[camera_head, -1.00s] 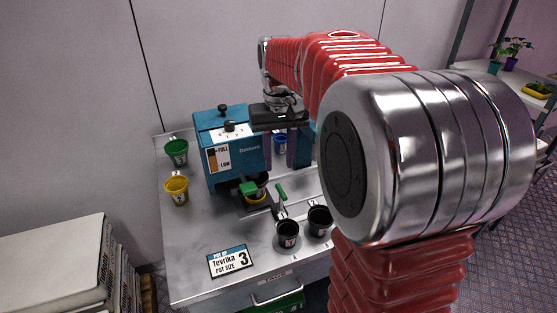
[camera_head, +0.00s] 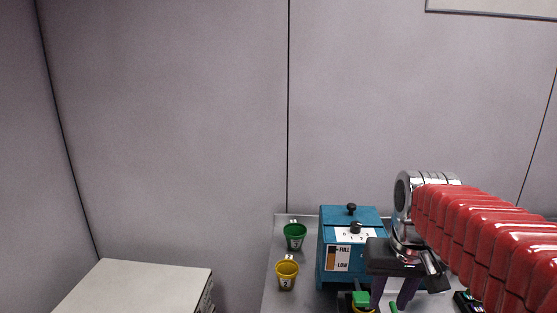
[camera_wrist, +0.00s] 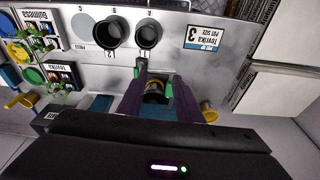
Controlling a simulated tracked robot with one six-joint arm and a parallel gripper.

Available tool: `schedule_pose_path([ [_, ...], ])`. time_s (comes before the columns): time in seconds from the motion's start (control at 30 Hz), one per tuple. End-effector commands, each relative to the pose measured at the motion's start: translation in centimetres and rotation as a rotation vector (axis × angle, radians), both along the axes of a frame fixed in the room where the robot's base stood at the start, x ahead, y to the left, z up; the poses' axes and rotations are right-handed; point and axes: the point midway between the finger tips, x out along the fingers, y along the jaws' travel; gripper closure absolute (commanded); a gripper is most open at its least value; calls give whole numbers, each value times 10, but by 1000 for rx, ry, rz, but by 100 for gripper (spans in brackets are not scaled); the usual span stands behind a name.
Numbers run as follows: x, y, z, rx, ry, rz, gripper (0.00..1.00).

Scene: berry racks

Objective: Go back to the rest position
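My gripper (camera_head: 393,290) is at the lower right in the camera_head view, in front of the blue dispenser machine (camera_head: 345,225). Its two purple fingers stand apart with nothing between them. In the camera_wrist view the gripper (camera_wrist: 158,88) points down at the bench. A dark pot with a yellow band (camera_wrist: 155,90) shows beyond the gap between the fingers. In the camera_head view only the top of what stands in front of the machine shows, with a green part (camera_head: 361,298).
A green pot (camera_head: 295,236) and a yellow pot (camera_head: 287,273) sit left of the machine. A pale stack (camera_head: 135,285) stands lower left. A wall fills the back.

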Motion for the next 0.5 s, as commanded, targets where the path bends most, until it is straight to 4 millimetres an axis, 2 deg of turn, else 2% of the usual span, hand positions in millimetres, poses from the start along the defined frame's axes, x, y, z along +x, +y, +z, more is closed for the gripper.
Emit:
schedule_pose_path([
  [0.23, -38, 22, -2, -10, -90, 43, 68],
  [0.5, -76, 41, -14, -18, -186, 90, 68],
])
